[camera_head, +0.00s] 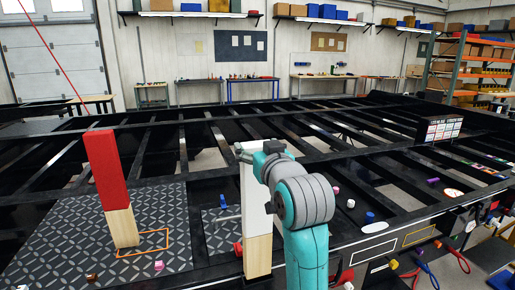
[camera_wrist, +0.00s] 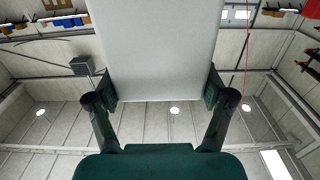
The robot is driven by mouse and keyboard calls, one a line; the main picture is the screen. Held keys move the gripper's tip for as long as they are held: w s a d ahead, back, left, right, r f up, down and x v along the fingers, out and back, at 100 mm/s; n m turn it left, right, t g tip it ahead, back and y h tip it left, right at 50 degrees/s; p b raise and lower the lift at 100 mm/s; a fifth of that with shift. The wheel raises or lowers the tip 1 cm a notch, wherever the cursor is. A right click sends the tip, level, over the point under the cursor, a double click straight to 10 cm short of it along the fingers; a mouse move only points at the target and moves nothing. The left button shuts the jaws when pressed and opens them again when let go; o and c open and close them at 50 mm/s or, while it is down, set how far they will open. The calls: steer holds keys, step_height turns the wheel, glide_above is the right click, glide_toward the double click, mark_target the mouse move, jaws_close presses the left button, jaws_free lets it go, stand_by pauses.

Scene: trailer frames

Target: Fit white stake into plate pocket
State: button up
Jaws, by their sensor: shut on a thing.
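The white stake (camera_head: 256,200) has a white upper part and a bare wood lower end. It is upright, or close to it, in the middle of the head view. My gripper (camera_wrist: 160,98) is shut on the white stake, one finger at each side of its white part. The stake also fills the upper middle of the wrist view (camera_wrist: 158,45). A small diamond-pattern plate (camera_head: 218,237) lies just left of the stake's wood end. I cannot tell whether that end touches anything, and I see no clear pocket opening. My arm hides part of the area to the right.
A red-topped stake (camera_head: 105,165) stands upright on a large diamond-pattern plate (camera_head: 50,250), beside an orange outline (camera_head: 163,233). Black trailer frame beams with open gaps spread behind. Small coloured parts, including a blue one (camera_head: 370,217), lie to the right.

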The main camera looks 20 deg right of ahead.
mark_target(260, 197)
steer(key=shift+f, duration=6.05)
steer(key=o, duration=1.7)
steer(key=shift+s+f, duration=0.1)
steer(key=s, duration=1.2)
steer(key=shift+w, duration=0.1)
